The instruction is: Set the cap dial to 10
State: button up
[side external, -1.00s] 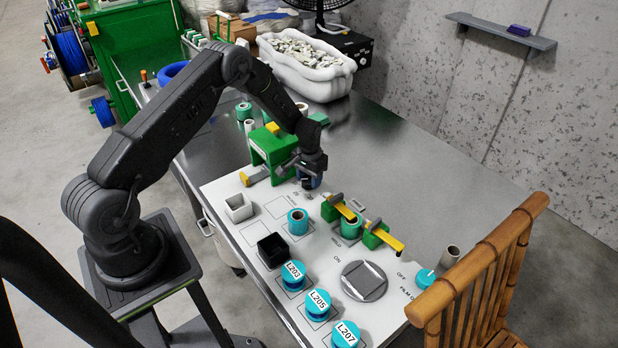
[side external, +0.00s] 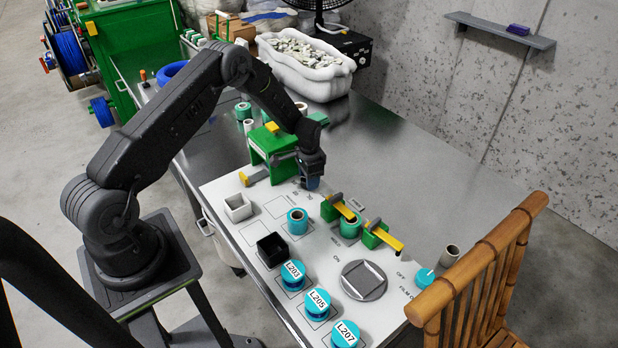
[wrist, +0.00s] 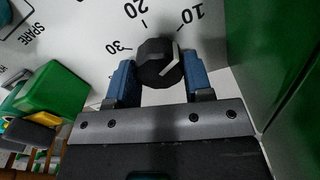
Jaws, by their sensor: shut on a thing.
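My gripper (side external: 312,183) points down at the panel beside the green frame. In the wrist view its blue fingers (wrist: 158,68) stand on either side of the cap dial (wrist: 157,64), a black faceted knob, and are shut on it. The dial's white pointer line slants up and right, roughly toward the printed 10 (wrist: 190,13). The 20 (wrist: 135,8) and 30 (wrist: 118,47) are printed further left around the dial. In the side view my gripper hides the dial.
A green frame (side external: 270,144) stands close beside my gripper. Green blocks with yellow levers (side external: 346,211) and a teal spool (side external: 298,221) are nearby. A white square cup (side external: 238,208) and a black one (side external: 272,250) stand on the panel.

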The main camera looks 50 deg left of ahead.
jog(key=o, duration=0.9)
notch_tip(320, 180, up, 14)
jog(key=shift+f, duration=0.1)
dwell(0.3)
